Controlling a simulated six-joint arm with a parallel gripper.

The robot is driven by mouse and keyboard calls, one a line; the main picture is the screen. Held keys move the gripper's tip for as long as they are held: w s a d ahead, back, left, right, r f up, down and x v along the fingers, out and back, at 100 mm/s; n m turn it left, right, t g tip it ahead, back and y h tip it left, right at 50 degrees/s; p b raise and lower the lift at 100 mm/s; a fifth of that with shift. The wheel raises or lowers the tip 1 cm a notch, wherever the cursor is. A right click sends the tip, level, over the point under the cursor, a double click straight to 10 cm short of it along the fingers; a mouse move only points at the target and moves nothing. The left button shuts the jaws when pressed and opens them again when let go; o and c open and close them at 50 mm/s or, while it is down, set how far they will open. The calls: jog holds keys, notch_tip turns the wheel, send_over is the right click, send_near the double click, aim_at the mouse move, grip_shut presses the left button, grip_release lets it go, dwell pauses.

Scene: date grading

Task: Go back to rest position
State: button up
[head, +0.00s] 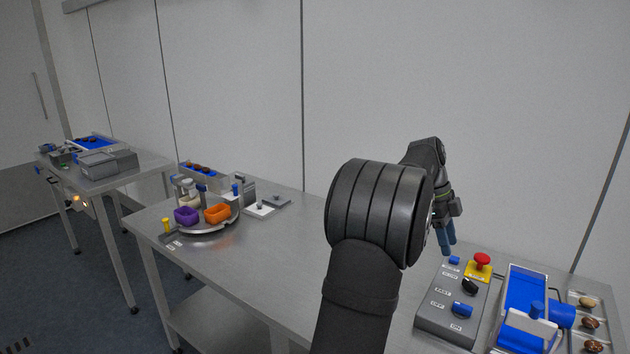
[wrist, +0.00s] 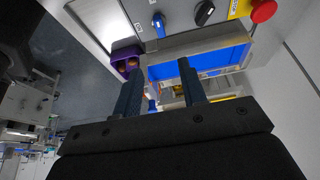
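My gripper (head: 448,246) hangs at the end of my arm, its blue fingers pointing down, above the back edge of the grey control box (head: 433,318) in the head view. In the wrist view my gripper (wrist: 160,66) has its two dark blue fingers apart, with nothing held between them. The control box carries a red button (head: 482,259) on a yellow base, a black knob (head: 470,287) and a blue knob (head: 462,310). In the wrist view the red button (wrist: 263,10) and black knob (wrist: 205,13) lie beyond the fingertips.
A blue conveyor (head: 519,290) and a metal tray (head: 574,302) with dates stand right of the control box. A purple bowl (head: 186,215) and an orange bowl (head: 217,214) sit on a round turntable at left. The table between turntable and arm is clear.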

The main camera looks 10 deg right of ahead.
aim_at(463, 306)
jog(key=x, duration=1.7)
jog(key=shift+s+d+f, duration=0.1)
jog(key=shift+d, duration=0.1)
jog(key=shift+f, duration=0.15)
jog(key=shift+a+n+h, duration=0.1)
jog(key=shift+n+h, duration=0.3)
jog(key=shift+n, duration=0.6)
jog(key=n+t, duration=0.2)
jog(key=n, duration=0.2)
jog(key=shift+s, duration=0.15)
jog(key=shift+n+t+h, duration=0.3)
jog(key=shift+n+t, duration=0.3)
jog(key=shift+n, duration=1.1)
jog(key=shift+o, duration=0.5)
